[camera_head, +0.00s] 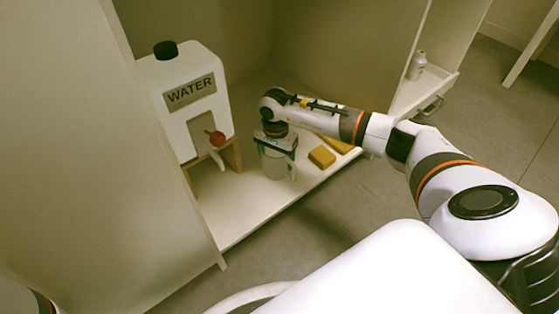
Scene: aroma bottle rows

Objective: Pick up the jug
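A pale, translucent jug (273,165) stands on the light shelf between the water dispenser and the yellow blocks. My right arm reaches in from the right, and its gripper (279,150) points down at the top of the jug. The gripper overlaps the jug's upper part, so its fingertips and any handle are hard to make out. I cannot tell whether the fingers are closed on it. My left gripper is out of view; only a bit of my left arm shows at the bottom left corner.
A white dispenser marked WATER (190,90), with a red tap (217,138), stands left of the jug on a wooden stand. Yellow blocks (322,157) lie right of the jug. Tall cabinet panels enclose the shelf (240,208) at left and back. A bottle (417,65) stands farther right.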

